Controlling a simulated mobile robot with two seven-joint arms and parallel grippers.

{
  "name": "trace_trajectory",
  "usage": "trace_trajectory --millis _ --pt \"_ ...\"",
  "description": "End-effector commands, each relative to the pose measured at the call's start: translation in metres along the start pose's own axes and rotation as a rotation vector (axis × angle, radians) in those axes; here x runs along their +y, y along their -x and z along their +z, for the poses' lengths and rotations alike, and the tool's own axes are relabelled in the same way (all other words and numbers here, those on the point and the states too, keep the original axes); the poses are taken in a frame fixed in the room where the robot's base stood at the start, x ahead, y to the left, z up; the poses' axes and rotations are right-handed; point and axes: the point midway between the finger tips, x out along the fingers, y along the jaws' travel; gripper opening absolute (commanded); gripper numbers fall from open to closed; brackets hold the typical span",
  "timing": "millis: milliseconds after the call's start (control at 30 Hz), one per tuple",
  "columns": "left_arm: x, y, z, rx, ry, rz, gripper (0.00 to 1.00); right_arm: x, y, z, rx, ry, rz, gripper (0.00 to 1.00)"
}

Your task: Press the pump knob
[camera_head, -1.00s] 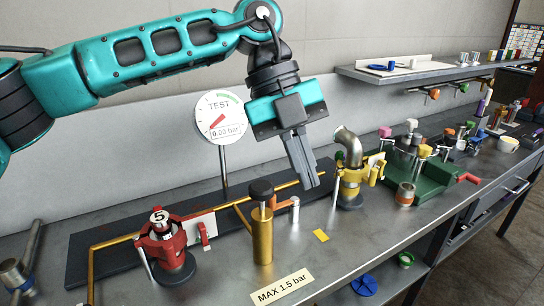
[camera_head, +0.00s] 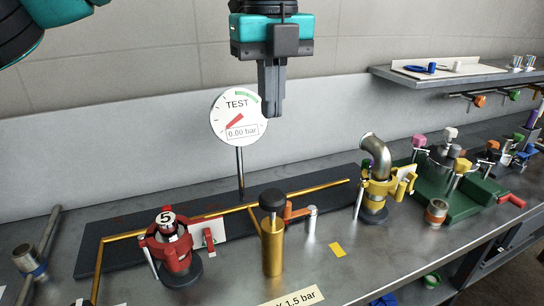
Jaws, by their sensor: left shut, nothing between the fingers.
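The pump is a brass cylinder (camera_head: 272,248) standing upright on the bench. Its black knob (camera_head: 272,199) is on top. My left gripper (camera_head: 273,114) is shut and empty, pointing down, and shows above the knob in the picture with a clear gap between them. It overlaps the right edge of the round TEST gauge (camera_head: 237,117), which reads 0.00 bar. My right gripper is not in view.
A red clamp fitting marked 5 (camera_head: 171,246) stands left of the pump. An orange-handled valve (camera_head: 300,212) is close on its right. A yellow clamp with a metal elbow (camera_head: 376,182) stands further right. A shelf (camera_head: 440,73) is at back right.

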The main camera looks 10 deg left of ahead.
Motion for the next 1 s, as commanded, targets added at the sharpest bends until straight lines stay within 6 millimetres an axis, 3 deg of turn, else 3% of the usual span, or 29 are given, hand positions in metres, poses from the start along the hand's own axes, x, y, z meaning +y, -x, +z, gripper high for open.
trace_trajectory --millis 167,600,800,1000 --pt "0.001 -0.024 0.000 0.003 -0.001 0.003 0.00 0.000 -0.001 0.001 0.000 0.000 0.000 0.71" --pt "0.001 -0.112 0.000 0.002 -0.001 0.003 0.00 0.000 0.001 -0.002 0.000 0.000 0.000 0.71" --pt "0.000 -0.133 0.000 0.001 -0.001 0.001 0.00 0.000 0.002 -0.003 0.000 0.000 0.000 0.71" --pt "0.000 -0.138 0.000 0.001 -0.001 -0.001 0.00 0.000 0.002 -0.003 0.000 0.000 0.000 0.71"
